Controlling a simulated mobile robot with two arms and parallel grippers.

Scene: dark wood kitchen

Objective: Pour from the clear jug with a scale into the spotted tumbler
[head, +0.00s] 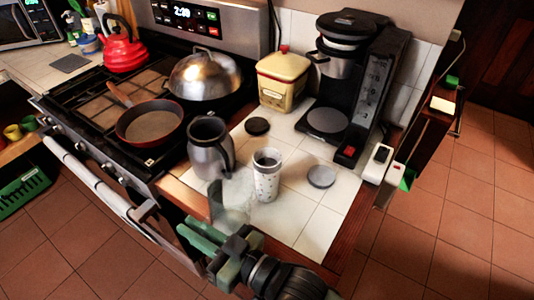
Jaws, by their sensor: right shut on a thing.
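The clear jug (232,198) is see-through and hard to make out. It is at the counter's front edge, left of the spotted tumbler. My right gripper (208,242), with green fingers, is shut on the jug low at its near side. The spotted tumbler (267,183) is white with dark spots and stands upright and open on the white tiles, just right of the jug. I cannot tell whether the jug touches it, how far the jug is tilted, or what is in it. My left gripper is not in view.
A grey pitcher (208,150) stands close behind the jug. A grey disc (321,176) and a dark disc (257,126) lie on the tiles. A coffee maker (345,80) and a yellow canister (284,78) stand behind. The stove with a red pan (150,124) is left.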

